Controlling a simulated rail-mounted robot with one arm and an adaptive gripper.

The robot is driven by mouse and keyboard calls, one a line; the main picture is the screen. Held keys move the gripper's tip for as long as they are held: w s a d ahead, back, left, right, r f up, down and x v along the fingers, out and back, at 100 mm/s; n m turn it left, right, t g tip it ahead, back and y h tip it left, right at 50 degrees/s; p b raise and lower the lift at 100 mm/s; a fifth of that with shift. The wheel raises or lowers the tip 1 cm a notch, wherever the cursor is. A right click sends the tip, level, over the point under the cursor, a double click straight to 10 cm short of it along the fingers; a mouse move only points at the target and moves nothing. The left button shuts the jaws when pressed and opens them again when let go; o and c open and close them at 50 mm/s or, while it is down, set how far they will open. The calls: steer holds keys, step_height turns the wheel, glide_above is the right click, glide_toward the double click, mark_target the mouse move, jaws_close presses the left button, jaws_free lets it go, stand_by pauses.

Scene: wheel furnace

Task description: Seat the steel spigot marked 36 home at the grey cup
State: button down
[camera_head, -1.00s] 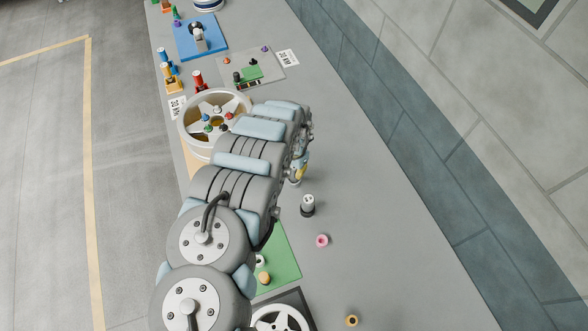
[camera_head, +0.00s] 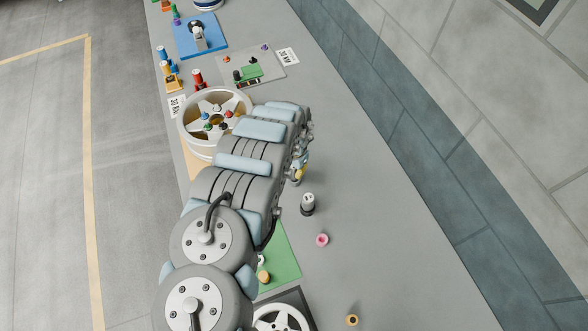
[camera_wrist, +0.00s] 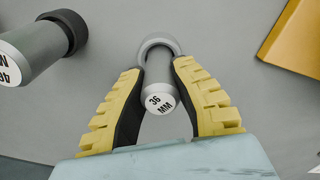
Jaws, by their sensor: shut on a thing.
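The steel spigot (camera_wrist: 159,87), marked 36 MM on its end face, is between the two yellow, black-lined fingers of my gripper (camera_wrist: 160,103) in the wrist view. My gripper is shut on it. The grey cup (camera_wrist: 158,40) shows as a ring around the spigot's far end. I cannot tell how deep the spigot sits in it. In the head view my arm hides the spigot and cup, and only a bit of my yellow gripper (camera_head: 300,174) shows.
Another steel spigot (camera_wrist: 30,52), marked 46, stands in a dark cup (camera_wrist: 70,28) at left in the wrist view. A yellow-orange block (camera_wrist: 295,40) lies at upper right. In the head view, a pink ring (camera_head: 322,240) and a brass ring (camera_head: 352,320) sit on the bench.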

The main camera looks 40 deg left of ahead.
steer(key=shift+f, duration=0.1)
steer(key=c, duration=0.9)
jaws_free()
steer(key=shift+c, duration=0.2)
steer(key=shift+r, duration=6)
steer(key=shift+w, duration=0.1)
